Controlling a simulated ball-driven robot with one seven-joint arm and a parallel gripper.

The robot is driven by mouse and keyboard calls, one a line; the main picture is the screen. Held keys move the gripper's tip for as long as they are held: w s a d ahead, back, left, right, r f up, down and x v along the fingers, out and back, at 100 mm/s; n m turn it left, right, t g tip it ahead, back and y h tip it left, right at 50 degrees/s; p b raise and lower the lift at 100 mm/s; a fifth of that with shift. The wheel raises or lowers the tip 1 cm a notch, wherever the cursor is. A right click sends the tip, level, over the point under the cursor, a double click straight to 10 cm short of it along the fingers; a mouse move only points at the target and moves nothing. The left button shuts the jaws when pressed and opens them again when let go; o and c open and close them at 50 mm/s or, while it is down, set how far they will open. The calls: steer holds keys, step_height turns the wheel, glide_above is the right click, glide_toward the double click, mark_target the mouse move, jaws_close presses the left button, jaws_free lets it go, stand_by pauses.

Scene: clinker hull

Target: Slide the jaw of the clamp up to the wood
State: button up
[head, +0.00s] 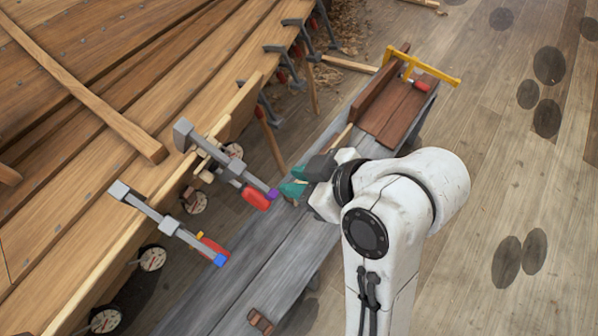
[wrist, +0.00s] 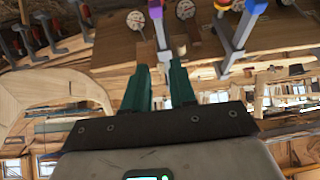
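Two grey bar clamps sit on the edge of the wooden hull plank (head: 100,262). The upper clamp (head: 215,150) has a red handle (head: 256,198) and a purple bar end (head: 272,194). The lower clamp (head: 150,212) has a red handle (head: 213,246), a yellow bit and a blue bar end (head: 220,260). My gripper (head: 292,182) has teal fingers just right of the purple end, apart from it as far as I can tell. In the wrist view, my gripper (wrist: 158,85) is open and empty, with the purple-ended bar (wrist: 161,28) beyond the fingertips.
A grey bench (head: 262,255) runs under my arm, with a small brown block (head: 260,320) near its front. A yellow clamp (head: 430,72) holds reddish-brown boards (head: 395,112) at its far end. More clamps (head: 283,58) line the hull behind.

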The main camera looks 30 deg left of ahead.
mark_target(243, 171)
steer(key=b+x, duration=0.6)
steer(key=x, duration=0.1)
steer(key=shift+s+a+f+b, duration=0.15)
steer(key=shift+a+f+b, duration=0.05)
steer(key=shift+b, duration=0.2)
steer(key=shift+b+x, duration=1)
steer(key=shift+x, duration=2.1)
steer(key=shift+a+r, duration=0.1)
steer(key=shift+a, duration=0.05)
steer(key=shift+c, duration=0.4)
steer(key=shift+a+r+p, duration=0.3)
steer(key=shift+a+r, duration=0.05)
steer(key=shift+a, duration=0.6)
steer(key=shift+s+a+r+p, duration=0.15)
steer(key=shift+a+r+p, duration=0.25)
steer(key=shift+a+r, duration=0.1)
steer(key=shift+d+f, duration=0.15)
steer(key=shift+d+f, duration=0.15)
steer(key=shift+d, duration=0.25)
